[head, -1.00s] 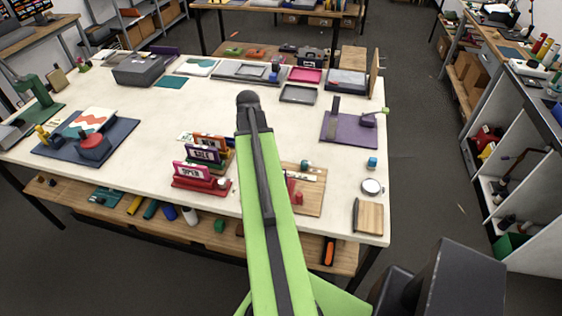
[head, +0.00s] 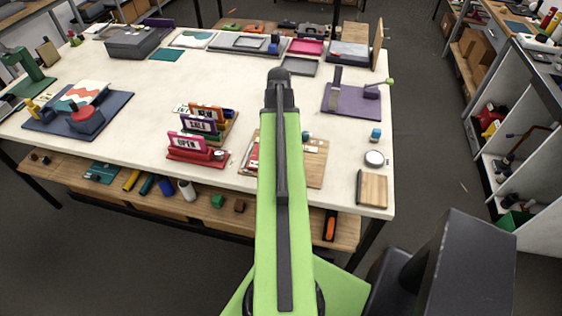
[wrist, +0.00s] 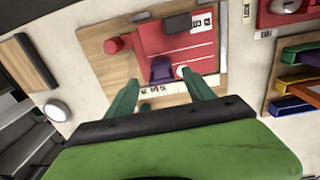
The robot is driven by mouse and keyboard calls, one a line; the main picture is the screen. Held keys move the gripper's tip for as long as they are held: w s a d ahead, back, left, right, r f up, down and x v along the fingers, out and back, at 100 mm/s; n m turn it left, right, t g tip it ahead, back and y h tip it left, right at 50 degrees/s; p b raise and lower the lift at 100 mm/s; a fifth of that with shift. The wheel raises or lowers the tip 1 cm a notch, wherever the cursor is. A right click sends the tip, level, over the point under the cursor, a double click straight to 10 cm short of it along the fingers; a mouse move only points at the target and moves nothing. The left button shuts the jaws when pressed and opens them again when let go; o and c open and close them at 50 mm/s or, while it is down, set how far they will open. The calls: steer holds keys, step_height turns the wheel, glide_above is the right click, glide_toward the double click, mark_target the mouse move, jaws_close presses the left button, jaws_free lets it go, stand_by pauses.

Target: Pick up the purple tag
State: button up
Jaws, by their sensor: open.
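In the wrist view, a small purple piece (wrist: 161,69), which looks like the purple tag, rests on a red sheet (wrist: 180,45) lying on a wooden board (wrist: 97,58). My gripper (wrist: 160,77) is open, its two green fingers on either side of the purple piece in the picture. Nothing shows between the fingers as held, and I cannot tell the height above the board. In the head view, my arm hides the purple piece and my fingers. The wooden board (head: 315,170) and part of the red sheet (head: 252,158) show beside my arm.
A red cylinder (wrist: 118,44) stands on the board. Sign racks, one reading OPEN (head: 195,152), stand left of it. A white round tin (head: 375,158), a blue jar (head: 376,133) and a small cutting board (head: 372,190) lie to its right.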

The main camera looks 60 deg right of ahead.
step_height(320, 180, down, 8)
steer(key=b, duration=0.6)
steer(key=shift+s+d+r, duration=0.1)
steer(key=shift+r, duration=0.35)
steer(key=shift+c, duration=0.3)
jaws_close()
steer(key=shift+r, duration=0.1)
